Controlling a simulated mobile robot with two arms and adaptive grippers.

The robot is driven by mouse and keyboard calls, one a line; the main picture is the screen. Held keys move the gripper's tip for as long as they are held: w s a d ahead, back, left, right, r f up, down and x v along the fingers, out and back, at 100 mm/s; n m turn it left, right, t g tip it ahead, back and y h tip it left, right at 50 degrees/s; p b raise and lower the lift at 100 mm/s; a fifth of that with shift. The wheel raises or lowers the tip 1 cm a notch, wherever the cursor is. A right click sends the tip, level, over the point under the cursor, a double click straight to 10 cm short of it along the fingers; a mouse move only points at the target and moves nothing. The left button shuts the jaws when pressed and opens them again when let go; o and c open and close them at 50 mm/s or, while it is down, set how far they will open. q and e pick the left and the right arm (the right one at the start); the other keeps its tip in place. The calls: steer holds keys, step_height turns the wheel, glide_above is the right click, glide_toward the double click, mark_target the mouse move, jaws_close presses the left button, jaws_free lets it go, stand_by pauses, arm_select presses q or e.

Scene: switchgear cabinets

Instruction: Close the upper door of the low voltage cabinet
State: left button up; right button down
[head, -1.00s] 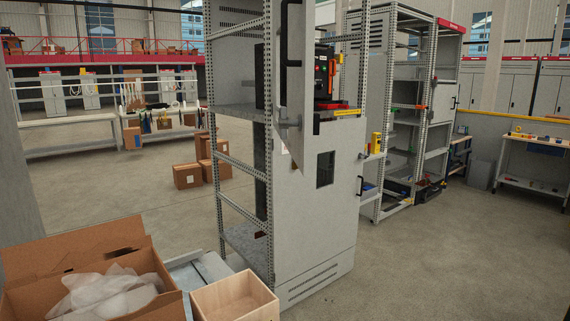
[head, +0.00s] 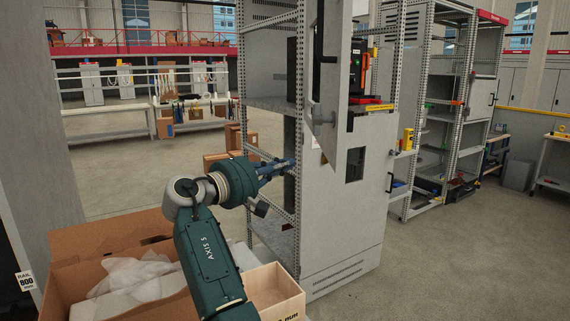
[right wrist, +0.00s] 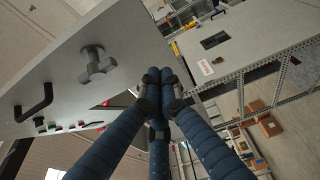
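The low voltage cabinet's upper door (head: 329,75) stands open, swung out toward me, with a black handle near its top. In the right wrist view the upper door (right wrist: 75,85) fills the left side, with a black handle (right wrist: 35,103) and a grey latch knob (right wrist: 97,64). The lower door (head: 340,205) is shut; its dark window and label also show in the right wrist view. My right gripper (head: 288,164) is in front of the cabinet frame, below and left of the upper door. Its blue fingers (right wrist: 160,85) meet at the tips, with nothing seen between them. My left gripper is not in view.
An open cardboard box (head: 60,290) with white wrapping and a wooden box (head: 297,284) stand under my right arm. Another open cabinet frame (head: 410,130) stands behind at right.

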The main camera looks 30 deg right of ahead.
steer(key=p, duration=0.2)
glide_toward(328, 155)
steer(key=w, duration=0.3)
steer(key=d, duration=0.1)
steer(key=s+d+p, duration=0.1)
steer(key=d, duration=0.1)
steer(key=d+p, duration=0.1)
steer(key=shift+s+d+r, duration=0.1)
steer(key=shift+s+d, duration=0.2)
steer(key=shift+s, duration=0.05)
steer(key=shift+d, duration=0.1)
